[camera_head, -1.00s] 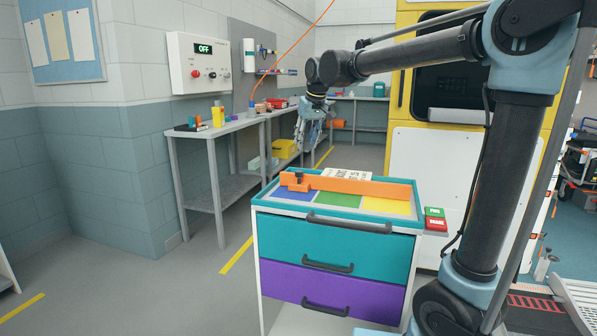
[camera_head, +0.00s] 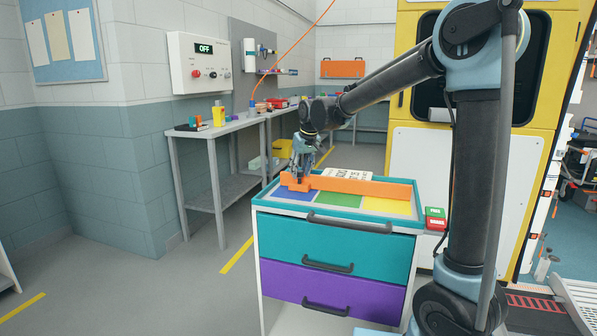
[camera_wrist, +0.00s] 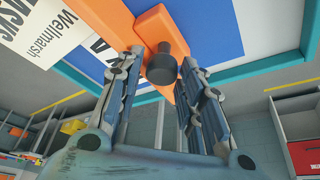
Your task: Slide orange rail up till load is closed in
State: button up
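The orange rail (camera_head: 362,186) lies along the top of the trolley (camera_head: 262,205), behind the blue, green and yellow panels. It also shows in the wrist view (camera_wrist: 148,22). A black knob (camera_wrist: 162,66) stands on the rail's end block. My gripper (camera_head: 299,180) is at the rail's left end, pointing down; in the head view it hides the knob. In the wrist view my gripper (camera_wrist: 166,72) is open, with a finger on each side of the knob and gaps visible. A white printed item (camera_head: 347,174) shows behind the rail; the rail hides part of it.
The trolley has a teal drawer and a purple drawer (camera_head: 330,290) with dark handles. Green and red boxes (camera_head: 435,223) sit at its right side. A grey workbench (camera_head: 222,130) stands to the left. Floor left of the trolley is clear.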

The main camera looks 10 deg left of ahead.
grip_shut()
jog(key=shift+s+a, duration=0.15)
jog(key=shift+s, duration=1.6)
jog(key=shift+s+a, duration=0.1)
jog(key=shift+s, duration=1.65)
grip_release()
jog(key=shift+r, duration=0.1)
jog(key=v, duration=1.1)
jog(key=shift+d+r, duration=0.2)
jog(key=shift+r, duration=0.1)
